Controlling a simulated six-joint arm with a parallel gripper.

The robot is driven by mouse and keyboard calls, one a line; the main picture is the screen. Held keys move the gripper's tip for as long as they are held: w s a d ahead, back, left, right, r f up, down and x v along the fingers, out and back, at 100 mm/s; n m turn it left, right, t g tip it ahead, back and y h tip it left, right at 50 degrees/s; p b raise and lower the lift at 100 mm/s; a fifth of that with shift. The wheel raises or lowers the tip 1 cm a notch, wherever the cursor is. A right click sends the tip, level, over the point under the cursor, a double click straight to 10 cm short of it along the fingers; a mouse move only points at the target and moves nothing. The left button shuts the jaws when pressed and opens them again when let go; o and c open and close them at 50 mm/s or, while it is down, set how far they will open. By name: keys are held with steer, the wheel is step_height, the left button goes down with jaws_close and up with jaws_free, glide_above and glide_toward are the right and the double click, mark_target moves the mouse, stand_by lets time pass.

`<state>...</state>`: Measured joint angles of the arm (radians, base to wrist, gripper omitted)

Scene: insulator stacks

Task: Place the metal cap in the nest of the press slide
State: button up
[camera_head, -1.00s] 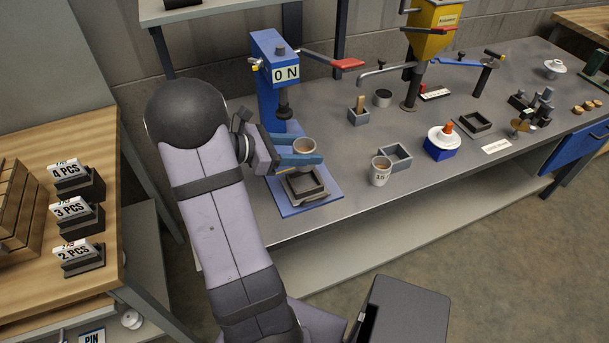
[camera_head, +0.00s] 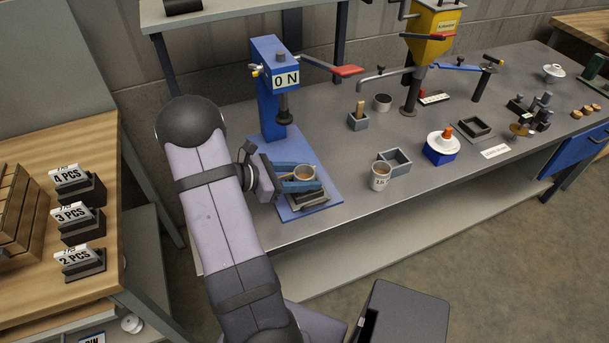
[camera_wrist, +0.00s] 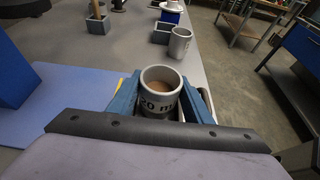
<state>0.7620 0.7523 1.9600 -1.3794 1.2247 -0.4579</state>
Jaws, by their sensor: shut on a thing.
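The metal cap (camera_head: 305,175), a grey cup shape with a brown inside, is held by my gripper. In the wrist view the cap (camera_wrist: 160,92) stands about upright, with part of a "20 m" marking on its side. My gripper (camera_head: 299,175) is shut on it, with a blue finger on either side. The dark square nest (camera_head: 307,199) of the press slide lies just below the cap, partly hidden by my gripper. I cannot tell whether the cap touches the nest. The press (camera_head: 268,98) is blue, with a "0 N" display and a dark ram.
A second marked grey cup (camera_head: 380,177) stands to the right, beside a grey two-part tray (camera_head: 394,160). The press has a red-handled lever (camera_head: 333,67). A blue block with a white disc (camera_head: 441,147) stands further right. Bare bench lies between these.

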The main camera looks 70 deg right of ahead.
steer(key=o, duration=1.3)
steer(key=shift+f, duration=0.1)
steer(key=shift+o, duration=0.2)
steer(key=shift+r, duration=0.2)
steer(key=b+v, duration=0.2)
steer(key=v, duration=1)
